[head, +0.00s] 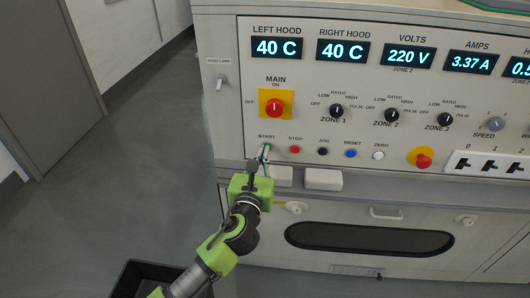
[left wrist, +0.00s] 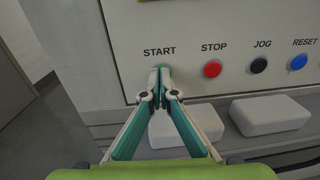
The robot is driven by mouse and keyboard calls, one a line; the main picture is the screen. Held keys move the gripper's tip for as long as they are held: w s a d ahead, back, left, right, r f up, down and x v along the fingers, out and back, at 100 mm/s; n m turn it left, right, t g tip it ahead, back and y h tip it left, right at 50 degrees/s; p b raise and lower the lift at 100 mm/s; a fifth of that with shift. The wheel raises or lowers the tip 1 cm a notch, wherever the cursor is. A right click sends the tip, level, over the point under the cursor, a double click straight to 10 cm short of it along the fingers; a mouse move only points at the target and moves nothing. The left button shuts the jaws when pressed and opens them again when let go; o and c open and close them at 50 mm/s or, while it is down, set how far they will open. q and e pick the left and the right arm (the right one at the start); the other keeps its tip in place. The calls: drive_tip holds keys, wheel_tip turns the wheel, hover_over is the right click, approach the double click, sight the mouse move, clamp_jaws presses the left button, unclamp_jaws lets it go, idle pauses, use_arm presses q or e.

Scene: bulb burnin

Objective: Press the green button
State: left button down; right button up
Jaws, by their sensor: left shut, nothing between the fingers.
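My left gripper (head: 263,157) is shut and empty, with its fingertips at the START label on the control panel (head: 222,118). In the left wrist view the fingers (left wrist: 161,80) meet just below the START label, in line with the row of buttons. The green button is mostly hidden behind the fingertips; a bit of green (left wrist: 165,68) shows there. I cannot tell whether the tips touch it or whether it is pressed in. My right gripper is not in view.
Right of START are the red STOP button (left wrist: 212,69), black JOG button (left wrist: 259,65) and blue RESET button (left wrist: 298,62). Two pale blocks (left wrist: 186,125) (left wrist: 269,115) stick out below the row. A red MAIN switch (head: 274,108) sits above. Open floor (head: 130,140) lies left.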

use_arm(q)
drive_tip(key=s, duration=0.6)
drive_tip(key=shift+s+a+f, duration=0.2)
drive_tip(key=shift+a, duration=0.1)
drive_tip(key=shift+a, duration=0.1)
idle(0.3)
